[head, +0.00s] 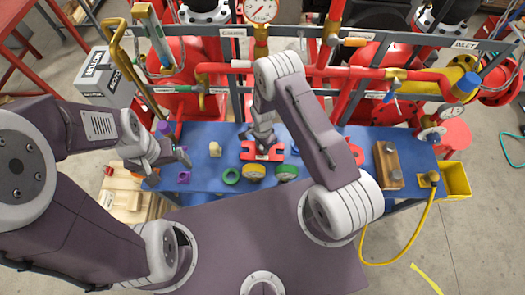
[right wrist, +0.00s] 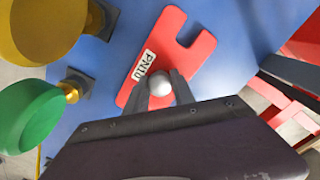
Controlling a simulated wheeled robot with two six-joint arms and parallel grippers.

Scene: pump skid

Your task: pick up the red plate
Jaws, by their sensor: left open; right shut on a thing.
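The red plate (head: 249,156) with notched ends is over the blue bench top in the head view. In the right wrist view the red plate (right wrist: 186,44) carries a white label reading PN10 and a round silver knob (right wrist: 157,84). My right gripper (head: 263,139) is above the plate, and its fingers (right wrist: 158,92) are shut on the knob. I cannot tell whether the plate touches the bench. My left gripper (head: 178,160) is open and empty above the bench's left end, apart from the plate.
A wooden block (head: 387,165) lies right. Red pipes (head: 300,72) run behind.

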